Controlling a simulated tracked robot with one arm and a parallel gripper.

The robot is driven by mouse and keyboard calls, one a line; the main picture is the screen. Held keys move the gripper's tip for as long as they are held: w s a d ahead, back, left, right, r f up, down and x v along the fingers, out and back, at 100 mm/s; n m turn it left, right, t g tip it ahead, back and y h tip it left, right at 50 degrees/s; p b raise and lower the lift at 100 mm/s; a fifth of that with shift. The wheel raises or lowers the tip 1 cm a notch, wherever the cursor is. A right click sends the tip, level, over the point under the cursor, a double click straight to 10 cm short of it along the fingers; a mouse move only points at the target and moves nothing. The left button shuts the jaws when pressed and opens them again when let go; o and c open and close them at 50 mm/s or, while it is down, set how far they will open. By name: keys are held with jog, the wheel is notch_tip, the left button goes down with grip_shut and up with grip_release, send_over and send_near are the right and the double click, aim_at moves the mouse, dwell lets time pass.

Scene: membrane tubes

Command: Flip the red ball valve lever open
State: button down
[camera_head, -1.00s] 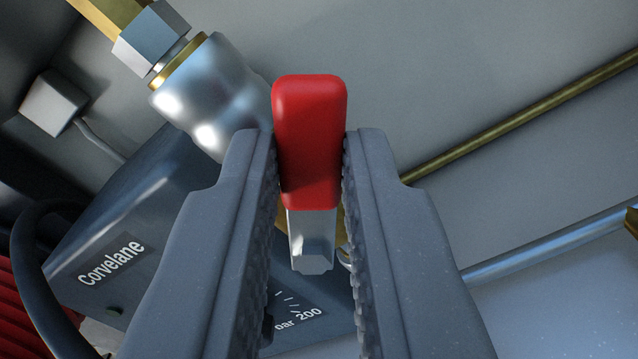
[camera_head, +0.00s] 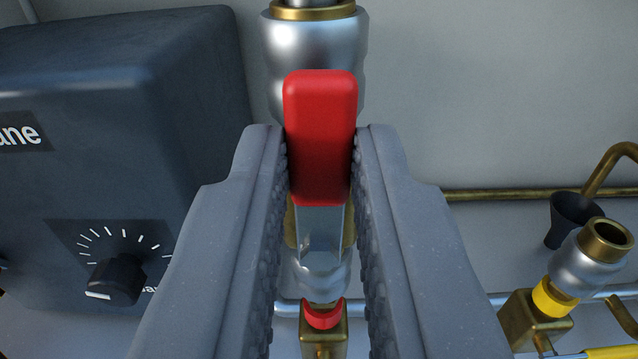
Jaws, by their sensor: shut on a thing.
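The red ball valve lever (camera_head: 320,140) has a red grip on a flat metal arm and stands in the middle of the view. My gripper (camera_head: 321,150) is shut on the red grip, one ridged finger on each side. The lever looks in line with the silver pipe fitting (camera_head: 315,45) behind it. Below it, the brass valve body (camera_head: 323,335) with a small red collar shows between the fingers. The fingers hide parts of the valve on both sides.
A dark box with a dial (camera_head: 115,280) stands close on the left. On the right are a brass and silver fitting with a yellow band (camera_head: 550,298), a black funnel (camera_head: 570,218) and a thin brass pipe (camera_head: 490,195) along the grey wall.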

dwell(0.3)
jog(key=c, duration=1.4)
grip_release()
jog(key=shift+o, duration=0.2)
jog(key=s, duration=1.3)
jog(key=shift+s, duration=0.4)
notch_tip(320, 180, up, 16)
jog(key=s+g, duration=0.1)
jog(key=s, duration=0.1)
jog(key=s+d+r+g, duration=0.1)
jog(key=s+d+r, duration=0.3)
jog(key=s+r, duration=0.3)
notch_tip(320, 180, up, 4)
jog(key=shift+s+r+g, duration=0.1)
jog(key=shift+s+g, duration=0.2)
